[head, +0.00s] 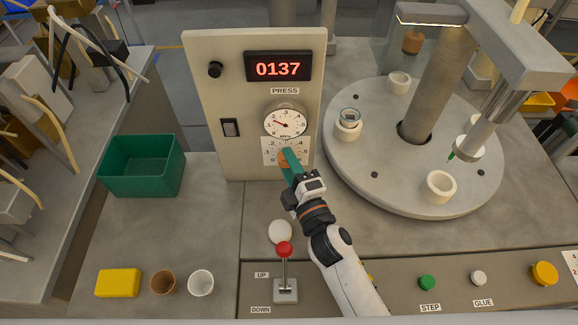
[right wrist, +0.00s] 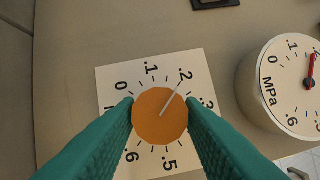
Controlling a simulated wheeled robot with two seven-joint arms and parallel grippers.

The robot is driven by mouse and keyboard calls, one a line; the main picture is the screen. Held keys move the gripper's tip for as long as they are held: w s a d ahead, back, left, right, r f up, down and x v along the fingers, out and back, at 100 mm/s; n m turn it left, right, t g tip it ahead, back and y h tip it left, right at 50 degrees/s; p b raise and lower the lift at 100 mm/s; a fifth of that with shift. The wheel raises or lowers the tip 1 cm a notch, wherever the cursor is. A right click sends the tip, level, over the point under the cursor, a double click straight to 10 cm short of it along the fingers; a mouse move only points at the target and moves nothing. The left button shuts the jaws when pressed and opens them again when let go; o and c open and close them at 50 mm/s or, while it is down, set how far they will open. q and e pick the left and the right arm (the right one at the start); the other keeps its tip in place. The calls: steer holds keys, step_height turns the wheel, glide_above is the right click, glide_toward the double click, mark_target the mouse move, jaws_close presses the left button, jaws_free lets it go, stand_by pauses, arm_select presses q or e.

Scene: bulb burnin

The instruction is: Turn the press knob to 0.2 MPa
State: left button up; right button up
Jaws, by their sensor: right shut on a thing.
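The orange press knob (right wrist: 160,117) sits on a white dial plate (right wrist: 112,80) marked 0 to .6. Its white pointer line points up and right, at about the .2 mark. My right gripper (right wrist: 160,112) is shut on the knob, with one green finger on each side of it. In the head view, my right gripper (head: 287,158) reaches up to the panel and hides much of the knob and plate. The round MPa gauge (head: 285,123) is just above the plate. Its red needle points up and left; the exact reading is hard to tell. My left gripper is not in view.
The panel (head: 226,80) also carries a red 0137 display (head: 278,67), a black knob (head: 215,69) and a switch (head: 230,127). A turntable (head: 395,190) with white sockets stands right. A green bin (head: 142,166) stands left. A red-topped lever (head: 285,250) is near my right arm.

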steer(key=shift+f, duration=0.1)
steer(key=o, duration=1)
steer(key=shift+s, duration=0.1)
steer(key=b+v, duration=0.3)
steer(key=v, duration=0.9)
